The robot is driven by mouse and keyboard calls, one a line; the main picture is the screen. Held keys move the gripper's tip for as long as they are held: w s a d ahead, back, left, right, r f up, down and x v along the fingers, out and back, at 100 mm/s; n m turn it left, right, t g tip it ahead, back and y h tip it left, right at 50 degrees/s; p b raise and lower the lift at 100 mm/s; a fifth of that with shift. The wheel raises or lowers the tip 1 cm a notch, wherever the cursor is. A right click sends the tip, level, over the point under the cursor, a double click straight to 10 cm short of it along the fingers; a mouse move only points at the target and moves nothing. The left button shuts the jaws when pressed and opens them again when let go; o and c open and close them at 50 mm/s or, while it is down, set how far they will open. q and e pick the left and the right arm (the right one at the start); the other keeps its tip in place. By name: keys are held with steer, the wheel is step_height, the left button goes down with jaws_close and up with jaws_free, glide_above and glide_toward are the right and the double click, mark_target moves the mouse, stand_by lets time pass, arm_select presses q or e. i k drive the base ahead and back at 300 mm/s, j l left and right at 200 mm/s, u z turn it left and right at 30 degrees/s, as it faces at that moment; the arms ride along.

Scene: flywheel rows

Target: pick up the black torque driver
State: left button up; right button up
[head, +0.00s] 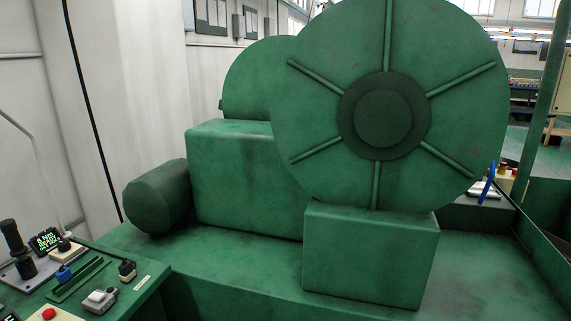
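A black upright tool with a thick grip (12,236) stands at the far left on the green console, and it looks like the torque driver. Its lower end meets a dark round part (25,267) on a grey plate (14,274). Whether it sits in a holder or is fixed there, I cannot tell. A small black display with green text (46,240) is just right of it. Neither of my grippers is in view.
The green console (132,298) also carries a blue knob (64,274), a small black part (127,270), a grey device (100,299) and a red button (48,314). A large green flywheel machine (370,255) fills the middle and right. A pale wall (130,100) stands behind.

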mark_target(8, 227)
steer(key=u, duration=1.55)
